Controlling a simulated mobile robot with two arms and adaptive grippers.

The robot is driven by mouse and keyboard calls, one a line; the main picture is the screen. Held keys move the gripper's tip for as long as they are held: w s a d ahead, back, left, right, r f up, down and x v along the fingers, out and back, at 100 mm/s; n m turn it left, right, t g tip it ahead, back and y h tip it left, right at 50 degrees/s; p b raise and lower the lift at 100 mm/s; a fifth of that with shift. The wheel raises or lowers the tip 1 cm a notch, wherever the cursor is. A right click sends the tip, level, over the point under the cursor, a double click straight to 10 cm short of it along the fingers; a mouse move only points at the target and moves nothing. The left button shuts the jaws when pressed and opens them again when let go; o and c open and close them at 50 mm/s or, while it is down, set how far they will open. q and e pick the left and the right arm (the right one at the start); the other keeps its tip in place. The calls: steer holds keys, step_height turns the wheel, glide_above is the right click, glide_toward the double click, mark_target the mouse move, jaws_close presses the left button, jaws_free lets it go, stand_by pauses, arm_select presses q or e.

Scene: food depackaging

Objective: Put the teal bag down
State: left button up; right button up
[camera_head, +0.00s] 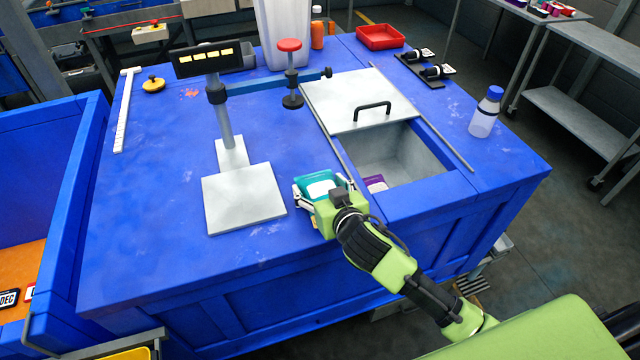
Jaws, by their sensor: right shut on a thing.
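The teal bag (318,184), with a white patch on its face, is held in my right gripper (318,192) at the front part of the blue table (140,200). The right gripper is shut on it, and the green wrist hides its near side. Whether the bag touches the tabletop I cannot tell. The bag is between the scale's metal plate (245,200) and the open bin in the table (400,155). My left gripper does not show.
A purple item (376,183) lies in the bin, partly hidden. A sliding lid (350,98) with a black handle covers the bin's far part. A bottle (485,112) stands at right, a red tray (380,37) at the back.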

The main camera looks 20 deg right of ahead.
steer(key=shift+s+f, duration=0.1)
steer(key=shift+f, duration=0.15)
steer(key=o, duration=1.2)
